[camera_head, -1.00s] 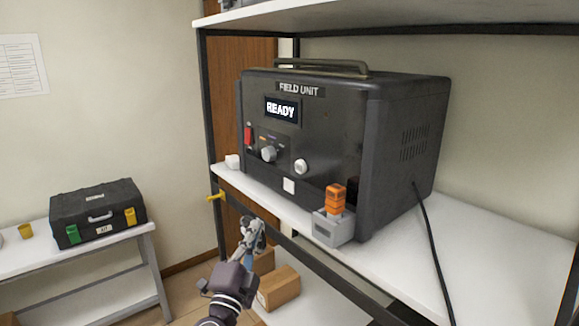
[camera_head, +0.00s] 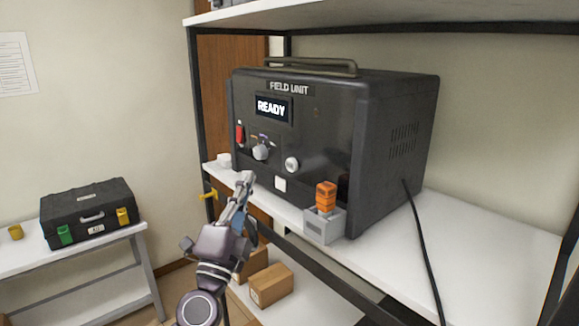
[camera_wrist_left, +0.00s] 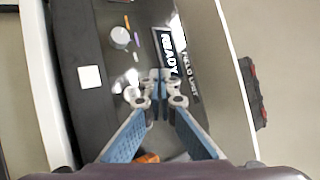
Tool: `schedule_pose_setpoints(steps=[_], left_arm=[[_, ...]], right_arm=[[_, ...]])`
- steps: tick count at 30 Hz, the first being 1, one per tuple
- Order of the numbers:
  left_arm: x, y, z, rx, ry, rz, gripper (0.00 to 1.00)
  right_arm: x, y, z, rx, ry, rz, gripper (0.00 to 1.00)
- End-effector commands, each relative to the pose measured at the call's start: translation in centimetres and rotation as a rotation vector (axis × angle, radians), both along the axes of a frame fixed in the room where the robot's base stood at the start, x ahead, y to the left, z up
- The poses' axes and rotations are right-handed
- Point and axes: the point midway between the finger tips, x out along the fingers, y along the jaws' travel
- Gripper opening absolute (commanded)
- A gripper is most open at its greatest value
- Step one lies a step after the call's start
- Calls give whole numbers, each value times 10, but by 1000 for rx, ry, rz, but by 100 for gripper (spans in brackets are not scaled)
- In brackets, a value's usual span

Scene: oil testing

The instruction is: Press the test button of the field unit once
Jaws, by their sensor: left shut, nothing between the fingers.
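The dark field unit (camera_head: 330,120) stands on the shelf, its display (camera_head: 271,108) reading READY. Its front has a red switch (camera_head: 240,133), a grey knob (camera_head: 260,152), a round white control (camera_head: 292,164) and a white square (camera_head: 280,184) low down. No label shows which is the test button. The wrist view shows the display (camera_wrist_left: 168,55), grey knob (camera_wrist_left: 120,38) and white square (camera_wrist_left: 90,77). My left gripper (camera_head: 246,178) is shut and empty, raised in front of the panel's lower left; its fingertips also show in the wrist view (camera_wrist_left: 159,77). Contact cannot be told. My right gripper is out of view.
An orange-topped grey block (camera_head: 323,226) sits at the shelf's front edge. A yellow piece (camera_head: 208,195) projects by the left post. A black cable (camera_head: 423,250) hangs at right. Cardboard boxes (camera_head: 270,284) lie below. A black case (camera_head: 90,212) stands on the left table.

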Motion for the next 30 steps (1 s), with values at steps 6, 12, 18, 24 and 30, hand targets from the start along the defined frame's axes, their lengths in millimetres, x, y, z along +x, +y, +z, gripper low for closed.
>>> schedule_pose_setpoints(steps=[6,12,18,24,30], left_arm=[[16,-22,0,-1,-2,-1,0],[32,-45,-1,-1,-1,-1,0],[44,-61,-2,-2,-2,0,0],[48,-67,0,-1,0,-1,0],[48,-67,0,0,0,0,0]], right_arm=[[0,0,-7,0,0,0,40],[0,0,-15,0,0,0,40],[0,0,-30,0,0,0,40],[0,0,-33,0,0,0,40],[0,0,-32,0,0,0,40]])
